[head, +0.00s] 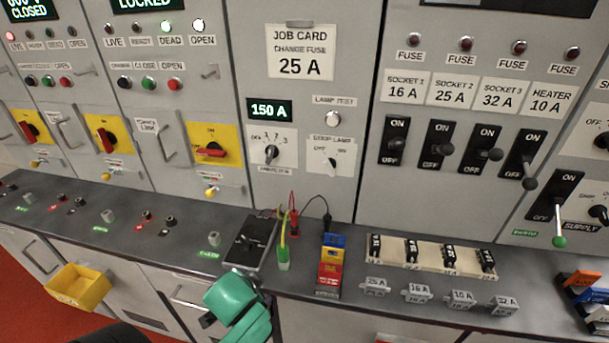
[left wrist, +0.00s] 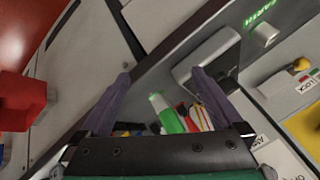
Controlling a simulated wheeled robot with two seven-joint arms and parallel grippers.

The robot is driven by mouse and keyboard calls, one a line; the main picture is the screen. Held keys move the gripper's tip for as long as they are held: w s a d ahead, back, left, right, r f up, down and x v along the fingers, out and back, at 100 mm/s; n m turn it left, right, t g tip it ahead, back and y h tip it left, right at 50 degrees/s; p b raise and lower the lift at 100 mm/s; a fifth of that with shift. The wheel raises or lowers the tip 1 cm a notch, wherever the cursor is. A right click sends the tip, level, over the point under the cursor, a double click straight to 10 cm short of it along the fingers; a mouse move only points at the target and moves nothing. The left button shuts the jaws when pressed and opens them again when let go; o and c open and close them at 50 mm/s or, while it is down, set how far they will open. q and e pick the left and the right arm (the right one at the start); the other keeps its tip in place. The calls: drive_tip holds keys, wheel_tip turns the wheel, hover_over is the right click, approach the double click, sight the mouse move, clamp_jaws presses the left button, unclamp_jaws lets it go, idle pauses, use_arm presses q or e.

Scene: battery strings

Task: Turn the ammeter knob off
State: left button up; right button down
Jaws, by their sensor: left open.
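The ammeter knob (head: 271,153) is a dark rotary knob with a pale pointer on a white plate marked OFF, 1, 2, 3. It sits on the middle panel, below a lit display (head: 269,109) reading 150 A. I cannot tell for sure which mark its pointer is at. My left gripper, with its green body (head: 237,305), is low at the bench's front edge, below and apart from the knob. In the left wrist view its two fingers (left wrist: 160,76) are spread with nothing gripped. The knob is not seen there. My right gripper is not in view.
The stop lamp switch (head: 332,163) is right of the knob. A fuse tray (head: 432,254) is farther right. Space before the knob's panel is clear.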

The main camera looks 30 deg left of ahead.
use_arm(q)
drive_tip(key=w+a+r+m+t+y, duration=0.1)
drive_tip(key=a+r, duration=0.1)
drive_tip(key=w+a+r+m+t+y, duration=0.1)
drive_tip(key=w+a+r, duration=0.1)
drive_tip(key=a+r, duration=0.1)
drive_tip(key=w+a+r+m+t+y, duration=0.1)
drive_tip(key=a+r, duration=0.1)
drive_tip(key=r, duration=0.1)
drive_tip(key=shift+w+a+t+y, duration=0.15)
drive_tip(key=shift+w+t+y, duration=0.15)
drive_tip(key=shift+w, duration=0.1)
wheel_tip(320, 180, up, 5)
drive_tip(key=w+a+m+t+y, duration=0.1)
drive_tip(key=w+a+m+t, duration=0.1)
drive_tip(key=m+t, duration=0.1)
drive_tip(key=m+t+h, duration=0.2)
drive_tip(key=m+t, duration=0.2)
drive_tip(key=m, duration=0.4)
approach(267, 157)
drive_tip(key=p+x, duration=0.3)
drive_tip(key=x, duration=0.6)
drive_tip(key=shift+w, duration=0.15)
drive_tip(key=shift+a, duration=0.1)
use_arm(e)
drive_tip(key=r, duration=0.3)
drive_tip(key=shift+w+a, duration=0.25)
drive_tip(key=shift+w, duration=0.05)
use_arm(q)
drive_tip(key=c, duration=1.4)
